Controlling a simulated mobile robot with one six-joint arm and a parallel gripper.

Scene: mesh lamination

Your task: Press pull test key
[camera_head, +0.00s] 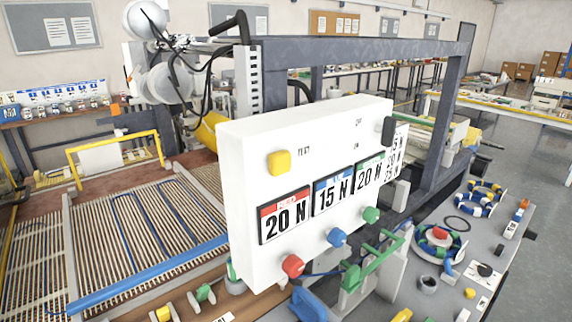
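A white control box (245,205) stands in the middle of the view, its front turned toward me. A yellow square key (279,162) sits at its upper left, beside small print that seems to read TEST. Nothing touches or covers the key. Below are displays: a red-topped 20 N (286,217), a blue-topped 15 N (333,197) and a green-topped 20 N (370,178). Under them are a red knob (292,266), a blue knob (337,238) and a green knob (371,215). I cannot make out my gripper's fingers anywhere.
White rounded arm links with black cables (165,80) show at upper left; I cannot tell whose. A dark key (389,130) is at the box's right. A slatted bed with a blue bar (150,275) lies left. A cluttered grey bench (450,295) is right; floor shows beyond.

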